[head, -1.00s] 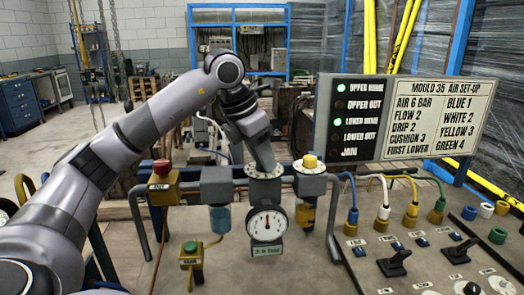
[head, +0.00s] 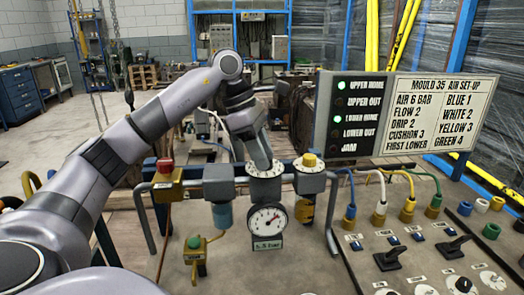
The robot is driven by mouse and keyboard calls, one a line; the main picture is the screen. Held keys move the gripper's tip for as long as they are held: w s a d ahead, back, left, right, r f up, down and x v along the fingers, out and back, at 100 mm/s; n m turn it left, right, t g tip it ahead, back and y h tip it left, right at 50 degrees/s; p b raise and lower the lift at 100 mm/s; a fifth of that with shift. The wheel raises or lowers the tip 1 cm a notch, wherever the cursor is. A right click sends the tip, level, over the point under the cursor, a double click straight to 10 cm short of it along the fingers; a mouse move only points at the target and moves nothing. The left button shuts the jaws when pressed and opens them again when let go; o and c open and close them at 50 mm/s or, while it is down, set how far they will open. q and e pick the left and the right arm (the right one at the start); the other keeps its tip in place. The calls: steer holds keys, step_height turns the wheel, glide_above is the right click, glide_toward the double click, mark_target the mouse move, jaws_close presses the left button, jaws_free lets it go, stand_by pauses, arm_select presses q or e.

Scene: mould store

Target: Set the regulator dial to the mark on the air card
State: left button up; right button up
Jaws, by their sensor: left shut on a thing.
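My left gripper (head: 262,166) is shut on the regulator dial (head: 252,173), a pale disc with marks round its rim on top of a grey regulator body. The fingers hide most of the dial, so its setting cannot be read. Below it, a round white gauge (head: 267,218) has a needle that seems to point up and to the right. The air card (head: 436,115) stands at the right and reads "MOULD 35 AIR SET-UP", with "AIR 6 BAR" as its first line. My right gripper is not in view.
A red button on a yellow box (head: 165,172) is left of the regulator, and a yellow knob (head: 309,160) right of it. Coloured hoses, black levers (head: 390,259) and a lamp panel (head: 350,115) with two green lamps lit are further right.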

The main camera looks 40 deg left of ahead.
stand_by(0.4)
arm_select(q)
steer(key=o, duration=1)
steer(key=v, duration=0.7)
steer(key=shift+r, duration=0.1)
